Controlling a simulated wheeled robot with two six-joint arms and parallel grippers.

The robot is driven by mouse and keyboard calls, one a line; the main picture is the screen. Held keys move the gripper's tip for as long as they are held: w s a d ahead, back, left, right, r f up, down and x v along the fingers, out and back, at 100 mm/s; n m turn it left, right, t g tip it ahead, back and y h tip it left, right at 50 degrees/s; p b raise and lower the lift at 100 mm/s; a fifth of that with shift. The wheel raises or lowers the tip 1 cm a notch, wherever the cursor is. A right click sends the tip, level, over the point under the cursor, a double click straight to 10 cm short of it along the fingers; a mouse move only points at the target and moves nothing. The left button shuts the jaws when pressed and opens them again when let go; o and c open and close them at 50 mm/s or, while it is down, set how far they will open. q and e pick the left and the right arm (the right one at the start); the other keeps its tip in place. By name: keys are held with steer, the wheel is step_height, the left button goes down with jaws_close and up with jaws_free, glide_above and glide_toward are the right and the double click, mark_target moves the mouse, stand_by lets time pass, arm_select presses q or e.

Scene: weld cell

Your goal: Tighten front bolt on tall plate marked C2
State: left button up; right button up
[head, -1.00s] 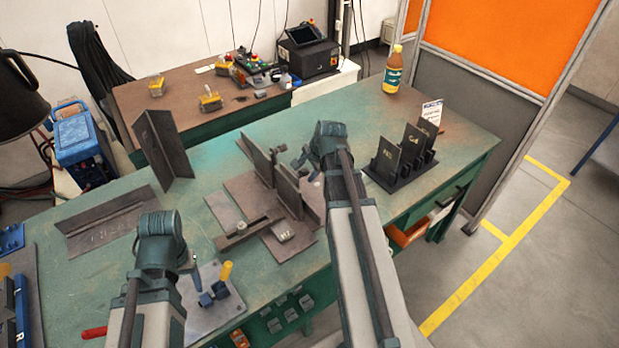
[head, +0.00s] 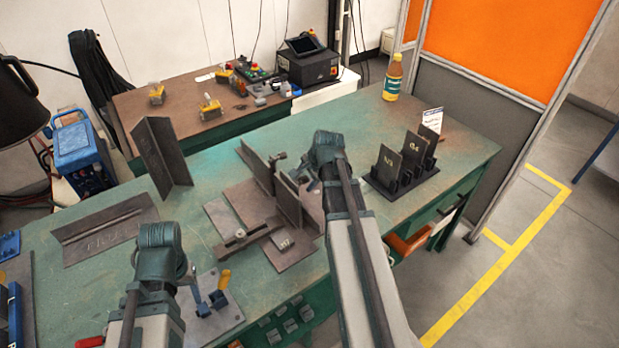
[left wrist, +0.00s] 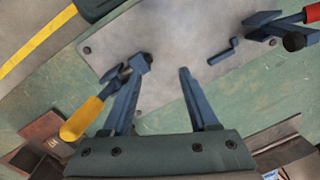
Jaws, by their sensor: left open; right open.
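No mark that I can read as C2 shows. Dark upright plates (head: 289,203) stand on a flat steel assembly in the middle of the green bench. The tag on that assembly (head: 284,244) seems to read M7. A small round fastener (head: 240,233) shows on a bar at its front. My left gripper (left wrist: 161,75) is open and empty above a grey plate (left wrist: 170,30), beside a clamp with a yellow handle (left wrist: 82,118). My right gripper (head: 325,165) is open behind the assembly's right side; its fingers are mostly hidden by its wrist.
A dark rack (head: 398,186) holds several upright marked plates at the right. A bottle (head: 392,78) stands at the back right. An angled plate (head: 160,158) and a flat bracket (head: 105,228) are at the left. A red-handled clamp (left wrist: 292,28) is on the grey plate.

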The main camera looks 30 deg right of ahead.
mark_target(307, 177)
arm_select(q)
steer(key=shift+r, duration=0.1)
arm_select(e)
steer(key=shift+r, duration=0.1)
arm_select(q)
steer(key=shift+r+p, duration=2.2)
steer(key=shift+p, duration=0.1)
arm_select(e)
steer(key=shift+v, duration=2.45)
arm_select(q)
steer(key=shift+r, duration=0.1)
arm_select(e)
steer(key=shift+c, duration=0.2)
arm_select(q)
step_height(307, 177, up, 5)
steer(key=p, duration=0.5)
arm_select(e)
steer(key=v, duration=0.5)
arm_select(q)
step_height(307, 177, down, 9)
steer(key=b, duration=0.9)
steer(key=shift+f, duration=0.2)
arm_select(e)
steer(key=shift+g, duration=0.3)
steer(key=x, duration=1)
steer(key=shift+w, duration=0.2)
